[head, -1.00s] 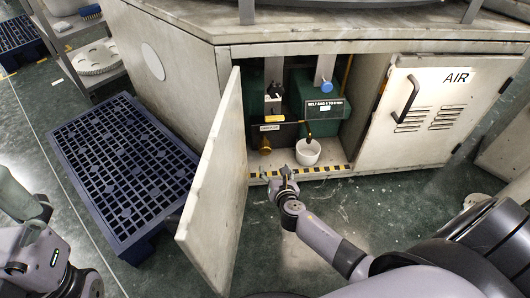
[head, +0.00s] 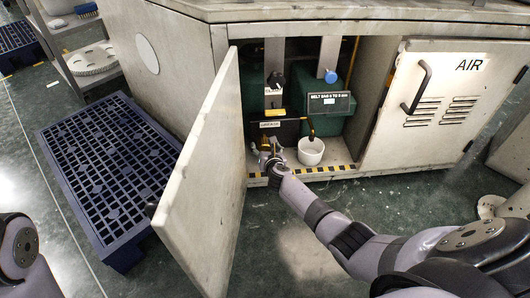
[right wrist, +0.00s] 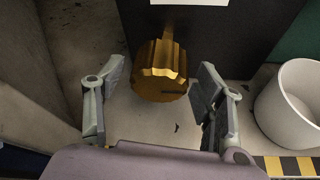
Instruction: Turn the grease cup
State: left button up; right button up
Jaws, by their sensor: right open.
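The grease cup, a ribbed brass-coloured cap (right wrist: 160,72), sits on a dark panel inside the open cabinet. In the head view my right gripper (head: 268,153) largely covers it, under a small label. In the right wrist view my right gripper's fingers are spread, one on each side of the cup and set back from it. I see no contact with the cup. The gripper is open and empty. My left gripper is out of view; only part of my left arm shows at the lower left.
The open cabinet door (head: 205,180) stands left of my right arm. A white cup (head: 311,152) is on the cabinet floor right of my gripper, behind a yellow-black striped edge. The AIR door (head: 430,115) is shut. A blue pallet (head: 110,165) lies left.

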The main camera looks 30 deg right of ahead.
jog(key=shift+w+d+f, duration=0.1)
jog(key=shift+w, duration=0.3)
jog(key=shift+c, duration=0.5)
jog(key=c, duration=1.1)
